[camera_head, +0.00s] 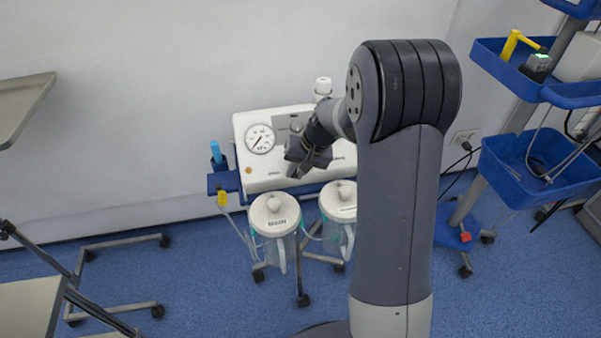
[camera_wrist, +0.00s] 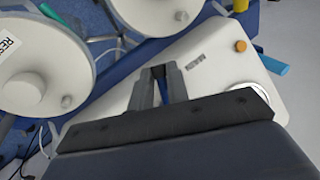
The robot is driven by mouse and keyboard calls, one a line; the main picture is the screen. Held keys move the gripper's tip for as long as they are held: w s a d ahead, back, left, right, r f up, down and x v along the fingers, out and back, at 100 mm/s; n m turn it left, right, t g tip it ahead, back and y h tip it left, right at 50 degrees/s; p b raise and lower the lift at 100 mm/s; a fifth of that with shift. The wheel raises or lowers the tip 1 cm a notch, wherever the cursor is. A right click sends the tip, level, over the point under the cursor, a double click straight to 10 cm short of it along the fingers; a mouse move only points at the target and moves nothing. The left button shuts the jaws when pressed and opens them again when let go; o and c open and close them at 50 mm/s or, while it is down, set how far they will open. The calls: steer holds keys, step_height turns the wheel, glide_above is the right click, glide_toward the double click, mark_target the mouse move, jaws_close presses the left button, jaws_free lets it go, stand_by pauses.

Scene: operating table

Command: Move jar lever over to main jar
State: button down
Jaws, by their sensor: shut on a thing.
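The suction unit (camera_head: 262,180) is a white box with a dial on its front. The main jar (camera_head: 275,215), with a white lid and dark label, hangs at its lower left; its lid is at the top of the wrist view (camera_wrist: 150,14). My gripper (camera_head: 300,168) is at the unit's front, above the gap between the jars. In the wrist view my gripper (camera_wrist: 161,72) is shut on the jar lever, which the fingers almost wholly hide. Which way the lever points cannot be told.
The reserve jar (camera_head: 341,202) hangs right of the main jar; its label starts "RES" in the wrist view (camera_wrist: 35,70). Clear tubes hang around both jars. A cart with blue trays (camera_head: 545,165) stands at right, and a metal stand (camera_head: 115,243) is at left.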

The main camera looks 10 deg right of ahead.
steer(key=shift+w+a+r+m+t+y+b, duration=0.1)
steer(key=shift+a+m+t+y+b, duration=0.2)
steer(key=shift+m, duration=0.3)
steer(key=shift+w+a+m+t+y+b, duration=0.1)
steer(key=shift+m+t+y+b, duration=0.1)
steer(key=shift+m+y+b, duration=0.3)
steer(key=c, duration=1.4)
jaws_free()
steer(key=shift+o, duration=0.2)
steer(key=p+v, duration=0.1)
steer(key=v, duration=1)
steer(key=shift+a+p, duration=0.2)
steer(key=shift+p, duration=0.15)
steer(key=shift+s, duration=0.1)
steer(key=b+x, duration=0.1)
steer(key=x, duration=0.9)
steer(key=shift+f, duration=0.4)
